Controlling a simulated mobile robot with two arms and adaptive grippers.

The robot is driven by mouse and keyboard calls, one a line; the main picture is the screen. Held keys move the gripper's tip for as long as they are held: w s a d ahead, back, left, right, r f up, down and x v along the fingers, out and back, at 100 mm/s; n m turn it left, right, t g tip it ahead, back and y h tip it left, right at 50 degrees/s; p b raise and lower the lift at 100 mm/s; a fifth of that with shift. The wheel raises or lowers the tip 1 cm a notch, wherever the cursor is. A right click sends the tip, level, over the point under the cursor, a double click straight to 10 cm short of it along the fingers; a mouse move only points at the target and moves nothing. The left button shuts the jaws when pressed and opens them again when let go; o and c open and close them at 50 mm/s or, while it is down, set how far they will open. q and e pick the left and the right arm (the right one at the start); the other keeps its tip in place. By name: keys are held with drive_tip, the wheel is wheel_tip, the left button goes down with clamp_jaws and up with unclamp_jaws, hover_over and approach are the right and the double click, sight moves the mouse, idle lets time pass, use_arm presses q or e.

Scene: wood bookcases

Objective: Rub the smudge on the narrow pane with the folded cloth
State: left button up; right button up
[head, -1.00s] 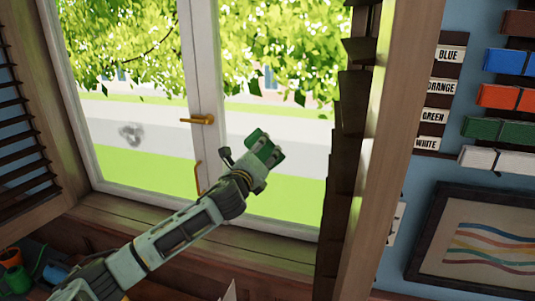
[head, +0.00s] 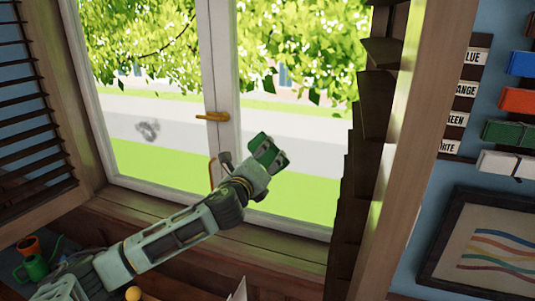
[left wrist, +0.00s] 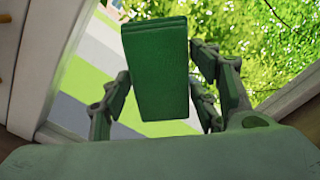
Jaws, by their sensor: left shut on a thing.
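A grey smudge (head: 148,130) shows on the left pane (head: 125,165) of the window, left of the middle frame post. My left gripper (head: 264,160) is shut on the green folded cloth (head: 268,147). It is in front of the right pane (head: 305,165), to the right of the post and well to the right of the smudge. In the left wrist view the cloth (left wrist: 155,75) stands out between the fingers, its layered edge at the top. I cannot tell how far the cloth is from the glass. My right gripper is not in view.
A brass handle (head: 213,116) sticks out from the middle post. Louvred shutters stand at the left (head: 35,110) and right (head: 365,135). Small pots (head: 33,267) stand at the lower left. Folded coloured cloths (head: 510,133), labels and a framed picture (head: 485,250) are on the right.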

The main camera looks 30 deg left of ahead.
use_arm(q)
drive_tip(key=shift+s+d, duration=0.15)
drive_tip(key=shift+s, duration=0.45)
drive_tip(key=shift+s+d+f, duration=0.1)
drive_tip(key=shift+s+d, duration=0.05)
drive_tip(key=shift+s, duration=0.45)
drive_tip(key=shift+v, duration=0.95)
